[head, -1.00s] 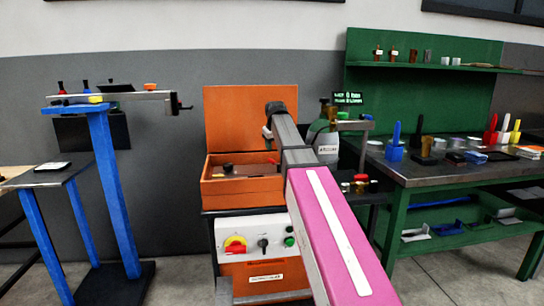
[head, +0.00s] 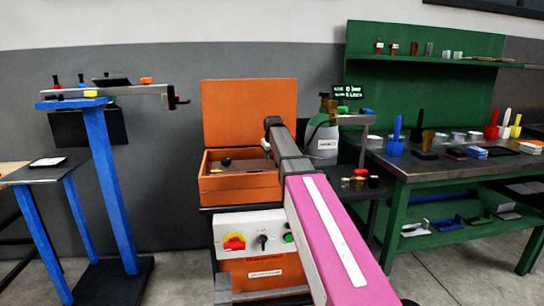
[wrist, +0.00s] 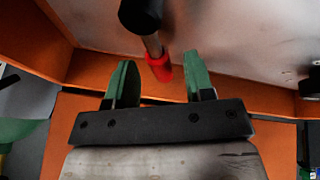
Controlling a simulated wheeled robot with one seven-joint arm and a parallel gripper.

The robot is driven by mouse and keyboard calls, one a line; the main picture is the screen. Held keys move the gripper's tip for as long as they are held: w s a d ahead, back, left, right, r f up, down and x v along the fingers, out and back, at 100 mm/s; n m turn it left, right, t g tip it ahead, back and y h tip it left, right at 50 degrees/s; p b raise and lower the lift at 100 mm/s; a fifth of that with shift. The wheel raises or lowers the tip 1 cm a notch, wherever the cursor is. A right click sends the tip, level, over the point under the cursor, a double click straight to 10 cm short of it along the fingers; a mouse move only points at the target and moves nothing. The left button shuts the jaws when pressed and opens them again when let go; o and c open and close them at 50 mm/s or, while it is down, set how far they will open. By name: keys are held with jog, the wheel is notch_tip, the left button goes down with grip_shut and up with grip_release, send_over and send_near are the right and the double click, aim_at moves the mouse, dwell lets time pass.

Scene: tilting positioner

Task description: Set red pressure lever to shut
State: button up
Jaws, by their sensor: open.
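The red pressure lever (wrist: 159,66) shows in the wrist view as a red sleeve on a short metal rod that runs from a round black part (wrist: 141,14). My gripper (wrist: 159,61) is open, with its two green fingers on either side of the red sleeve and gaps visible on both sides. I cannot tell whether the fingers are at the same depth as the lever. The lever sits in the open orange box (head: 240,189), which stands in the middle of the head view. There my arm covers the box's right part, and I cannot make out the lever.
The raised orange lid (head: 240,112) stands behind the box. A control panel (head: 248,236) with a red-yellow switch is below. A grey bottle (head: 322,141) stands right of the arm. A blue stand (head: 105,180) is at the left, and a green workbench (head: 420,180) at the right.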

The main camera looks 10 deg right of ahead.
jog(key=shift+w+f, duration=0.15)
jog(key=shift+f, duration=0.1)
grip_shut()
